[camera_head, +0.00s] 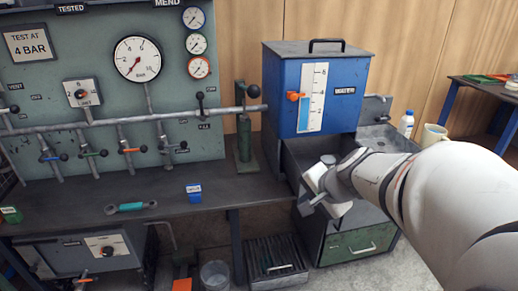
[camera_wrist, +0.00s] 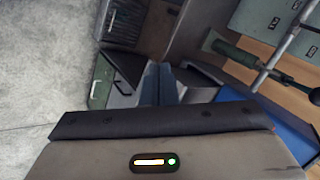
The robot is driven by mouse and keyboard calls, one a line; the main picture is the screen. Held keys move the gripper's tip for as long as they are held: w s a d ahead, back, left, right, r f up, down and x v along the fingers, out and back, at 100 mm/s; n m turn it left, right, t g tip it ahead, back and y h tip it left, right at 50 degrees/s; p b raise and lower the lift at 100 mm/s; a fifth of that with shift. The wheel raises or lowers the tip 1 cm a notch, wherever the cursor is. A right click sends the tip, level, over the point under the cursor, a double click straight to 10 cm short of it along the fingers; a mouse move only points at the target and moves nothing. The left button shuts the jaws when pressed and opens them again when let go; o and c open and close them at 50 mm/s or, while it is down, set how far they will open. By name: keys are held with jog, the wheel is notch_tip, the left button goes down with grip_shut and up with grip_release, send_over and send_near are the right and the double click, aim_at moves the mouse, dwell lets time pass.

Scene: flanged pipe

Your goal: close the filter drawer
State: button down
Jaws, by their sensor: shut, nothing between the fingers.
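A dark open-topped drawer or bay (camera_head: 312,150) shows under the blue water tank (camera_head: 338,95) in the head view. Below it is a green front (camera_head: 350,240) with a pale bar handle. That front also shows at the left in the wrist view (camera_wrist: 101,80). I cannot tell for sure which part is the filter drawer. My gripper (camera_head: 309,204) is at the open part, in front of the tank, and hides some of it. In the wrist view the fingers (camera_wrist: 160,70) are together and empty. Contact with the drawer cannot be told.
A grated crate (camera_head: 275,262) and a clear bucket (camera_head: 214,274) are below. Bare floor shows at the lower right.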

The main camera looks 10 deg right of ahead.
jog(key=w+d+f+m+t+h+b, duration=0.2)
jog(key=w+d+f+m+b, duration=0.25)
jog(key=d+f+m, duration=0.35)
jog(key=w+f+n+b, duration=0.1)
jog(key=w+f+b, duration=0.2)
jog(key=w, duration=0.7)
jog(key=shift+w+d+f+n+b, duration=0.15)
jog(key=shift+w+f+n+b, duration=0.2)
jog(key=shift+f, duration=0.65)
